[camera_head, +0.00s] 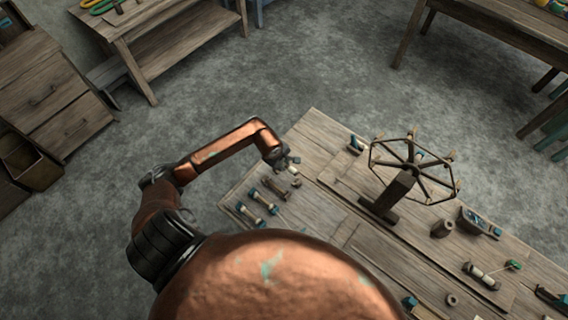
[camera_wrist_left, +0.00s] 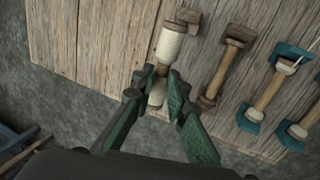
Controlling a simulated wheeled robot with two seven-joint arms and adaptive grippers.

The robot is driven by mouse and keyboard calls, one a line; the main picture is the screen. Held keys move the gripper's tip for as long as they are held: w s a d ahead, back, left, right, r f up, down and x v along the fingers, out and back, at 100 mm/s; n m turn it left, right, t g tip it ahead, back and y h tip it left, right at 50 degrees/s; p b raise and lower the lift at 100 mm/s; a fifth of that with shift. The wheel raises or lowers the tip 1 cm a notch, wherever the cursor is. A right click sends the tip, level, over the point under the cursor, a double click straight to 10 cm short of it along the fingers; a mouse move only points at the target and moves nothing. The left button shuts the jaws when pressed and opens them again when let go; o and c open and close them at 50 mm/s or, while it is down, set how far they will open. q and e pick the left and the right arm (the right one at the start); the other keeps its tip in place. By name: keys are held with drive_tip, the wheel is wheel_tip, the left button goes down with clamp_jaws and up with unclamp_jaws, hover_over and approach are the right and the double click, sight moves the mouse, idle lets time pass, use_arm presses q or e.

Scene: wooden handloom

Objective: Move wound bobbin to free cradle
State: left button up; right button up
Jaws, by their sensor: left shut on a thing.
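The wound bobbin (camera_wrist_left: 169,46), pale thread with brown ends, is between the fingers of my left gripper (camera_wrist_left: 160,78) in the left wrist view, which are shut on it. In the head view my left gripper (camera_head: 289,163) is over the left part of the table. Beside it, a brown-ended holder with a tan spindle (camera_wrist_left: 222,72) lies to the right in the wrist view. Beyond are two teal-ended holders with tan spindles (camera_wrist_left: 267,95) and (camera_wrist_left: 306,123). I cannot tell which cradle is free. My right gripper is out of view.
The wooden table (camera_head: 325,133) also carries a spoked wheel (camera_head: 411,167) on a stand, a small blue-and-brown shuttle (camera_head: 478,222), a dark ring (camera_head: 442,228) and a white-wound bobbin (camera_head: 482,275). The grey floor is open to the left of the table.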

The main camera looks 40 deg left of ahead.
use_arm(q)
wheel_tip(320, 180, down, 5)
drive_tip(key=b, duration=0.3)
drive_tip(key=shift+s, duration=0.1)
drive_tip(key=shift+f+b, duration=0.5)
drive_tip(key=shift+f, duration=0.3)
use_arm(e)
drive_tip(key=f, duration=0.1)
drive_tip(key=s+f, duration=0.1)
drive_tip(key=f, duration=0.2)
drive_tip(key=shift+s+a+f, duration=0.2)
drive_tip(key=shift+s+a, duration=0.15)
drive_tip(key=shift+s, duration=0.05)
use_arm(q)
drive_tip(key=o, duration=0.9)
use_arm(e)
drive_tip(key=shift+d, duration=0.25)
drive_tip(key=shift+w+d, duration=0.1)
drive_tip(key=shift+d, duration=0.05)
use_arm(q)
drive_tip(key=v, duration=1.2)
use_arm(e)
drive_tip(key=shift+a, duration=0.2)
